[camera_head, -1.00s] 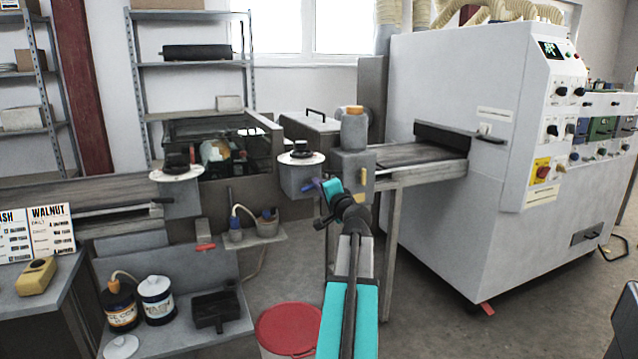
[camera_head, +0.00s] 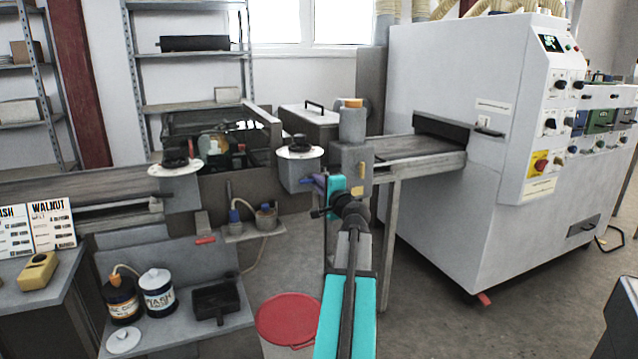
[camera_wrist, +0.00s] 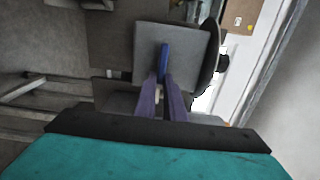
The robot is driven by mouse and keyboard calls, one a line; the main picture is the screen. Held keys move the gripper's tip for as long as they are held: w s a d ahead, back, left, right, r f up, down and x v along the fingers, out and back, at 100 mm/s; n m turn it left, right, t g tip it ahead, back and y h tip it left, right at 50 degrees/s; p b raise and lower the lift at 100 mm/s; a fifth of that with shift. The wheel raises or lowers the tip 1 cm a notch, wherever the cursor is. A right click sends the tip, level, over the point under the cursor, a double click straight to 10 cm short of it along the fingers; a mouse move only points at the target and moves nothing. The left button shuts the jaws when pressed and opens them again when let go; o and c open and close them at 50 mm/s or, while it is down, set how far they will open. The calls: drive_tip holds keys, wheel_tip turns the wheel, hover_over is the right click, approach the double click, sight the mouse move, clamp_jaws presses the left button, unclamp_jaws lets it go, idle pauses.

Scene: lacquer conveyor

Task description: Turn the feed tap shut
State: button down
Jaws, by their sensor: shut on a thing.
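The feed tap appears to be the small blue handle (camera_head: 306,181) low on the grey box under the round dial (camera_head: 300,152). In the wrist view the blue handle (camera_wrist: 164,58) stands lengthwise against the grey box face (camera_wrist: 188,52). My gripper (camera_head: 317,183) reaches it from the right in the head view. Its purple fingers (camera_wrist: 165,82) are shut on the near end of the handle, one on each side. The fingers hide that end, and my wrist hides part of the area beside the box.
A red handle (camera_head: 205,240) sits lower left, near a small shelf with cups (camera_head: 250,232).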

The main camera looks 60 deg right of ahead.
drive_tip(key=c, duration=1.8)
unclamp_jaws()
drive_tip(key=shift+c, duration=0.2)
drive_tip(key=shift+s, duration=0.15)
drive_tip(key=b+v, duration=0.2)
drive_tip(key=v, duration=0.9)
drive_tip(key=shift+a+f, duration=0.15)
drive_tip(key=shift+f, duration=0.05)
drive_tip(key=b+v, duration=0.1)
drive_tip(key=b, duration=0.2)
drive_tip(key=shift+s+a, duration=0.15)
drive_tip(key=shift+s, duration=0.2)
drive_tip(key=shift+s+a+b, duration=0.1)
drive_tip(key=shift+s+b, duration=0.1)
drive_tip(key=shift+b, duration=0.5)
drive_tip(key=shift+s+a+r, duration=0.1)
drive_tip(key=shift+r, duration=0.05)
